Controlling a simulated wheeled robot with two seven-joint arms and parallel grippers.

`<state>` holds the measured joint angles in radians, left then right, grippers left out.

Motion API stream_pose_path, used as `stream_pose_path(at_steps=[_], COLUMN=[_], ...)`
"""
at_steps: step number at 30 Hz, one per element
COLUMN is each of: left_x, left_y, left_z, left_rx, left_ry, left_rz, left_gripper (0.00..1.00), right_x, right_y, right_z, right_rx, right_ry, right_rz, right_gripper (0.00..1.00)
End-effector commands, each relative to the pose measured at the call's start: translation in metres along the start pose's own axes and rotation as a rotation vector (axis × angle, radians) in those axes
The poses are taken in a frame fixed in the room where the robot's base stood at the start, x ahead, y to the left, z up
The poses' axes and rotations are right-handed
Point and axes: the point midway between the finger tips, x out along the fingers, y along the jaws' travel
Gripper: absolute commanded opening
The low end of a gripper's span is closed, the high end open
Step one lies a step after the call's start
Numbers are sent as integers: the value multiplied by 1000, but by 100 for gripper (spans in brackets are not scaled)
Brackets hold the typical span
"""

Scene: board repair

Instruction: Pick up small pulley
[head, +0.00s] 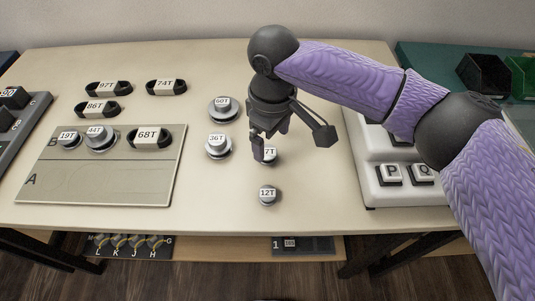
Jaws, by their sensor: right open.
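Several round grey metal pulleys with white labels stand on the cream table. A small pulley (269,156) whose label ends in "7T" is partly hidden behind my right gripper (261,148). The gripper is open and points down, with its fingertips over or beside that pulley; I cannot tell if they touch it. A small pulley marked 12T (268,196) stands in front of it, nearer the table edge. Larger pulleys marked 36T (218,147) and 60T (223,109) stand to the left. My left gripper is not in view.
A grey board (95,186) at left carries pulleys marked 19T and 44T and a black part marked 68T. Black belts marked 97T, 74T and 86T (97,109) lie behind it. A white block with lettered keys (381,199) stands at right.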

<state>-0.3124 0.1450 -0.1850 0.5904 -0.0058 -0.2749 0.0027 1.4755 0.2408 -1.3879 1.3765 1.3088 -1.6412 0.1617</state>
Motion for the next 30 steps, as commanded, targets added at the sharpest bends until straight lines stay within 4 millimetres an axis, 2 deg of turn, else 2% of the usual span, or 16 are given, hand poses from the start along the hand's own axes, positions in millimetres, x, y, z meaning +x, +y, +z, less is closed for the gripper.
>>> stream_pose_path(at_steps=[1,4,11,24,30], left_x=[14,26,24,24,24], left_y=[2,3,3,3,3], left_z=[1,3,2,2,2], left_rx=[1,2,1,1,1], left_ry=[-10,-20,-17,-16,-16], left_rz=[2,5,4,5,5], left_gripper=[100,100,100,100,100], right_x=[18,38,37,36,36], right_y=[-2,-4,-4,-4,-4], right_z=[-1,-1,-1,-1,-1], right_rx=[-2,-1,0,-1,-1], right_ry=[-4,-4,1,0,0], right_rz=[-3,-3,1,0,0], right_gripper=[94,94,94,1,0])
